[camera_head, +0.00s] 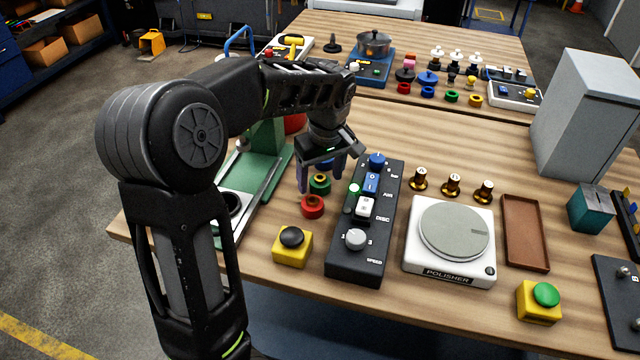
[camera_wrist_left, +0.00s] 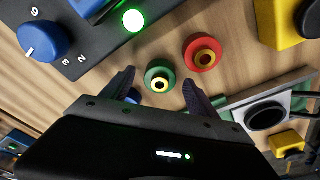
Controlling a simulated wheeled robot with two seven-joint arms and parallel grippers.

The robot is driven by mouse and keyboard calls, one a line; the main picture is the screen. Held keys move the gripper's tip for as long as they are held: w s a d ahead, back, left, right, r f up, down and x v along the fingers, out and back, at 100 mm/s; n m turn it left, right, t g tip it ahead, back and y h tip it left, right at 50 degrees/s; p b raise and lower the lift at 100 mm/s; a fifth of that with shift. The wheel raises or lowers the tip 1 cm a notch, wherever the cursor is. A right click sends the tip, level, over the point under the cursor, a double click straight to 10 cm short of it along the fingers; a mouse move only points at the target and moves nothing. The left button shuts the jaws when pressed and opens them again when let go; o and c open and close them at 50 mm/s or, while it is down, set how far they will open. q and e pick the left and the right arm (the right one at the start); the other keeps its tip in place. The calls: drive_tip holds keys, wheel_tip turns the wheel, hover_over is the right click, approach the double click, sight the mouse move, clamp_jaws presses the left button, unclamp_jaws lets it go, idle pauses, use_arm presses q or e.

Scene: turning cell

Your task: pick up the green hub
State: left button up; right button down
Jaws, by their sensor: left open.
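The green hub (camera_head: 319,184) stands on the wooden table, left of the black control panel. In the left wrist view the green hub (camera_wrist_left: 159,77) shows its yellow-rimmed dark bore. My left gripper (camera_head: 321,174) is open and empty, pointing down over the hub. In the left wrist view its two fingertips lie on either side of the hub; I cannot tell whether they touch it. A red hub (camera_head: 312,207) stands just in front of the green one. A blue hub (camera_wrist_left: 133,95) is partly hidden behind the gripper. My right gripper is not in view.
The control panel (camera_head: 345,262) with knobs and a lit green lamp stands close to the right. A yellow box with a black button (camera_head: 292,246) is in front. A green machine (camera_head: 266,150) stands left. The polisher (camera_head: 448,268) and brown tray (camera_head: 525,262) are further right.

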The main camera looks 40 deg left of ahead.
use_arm(q)
drive_tip(key=shift+c, duration=0.3)
clamp_jaws()
idle(0.4)
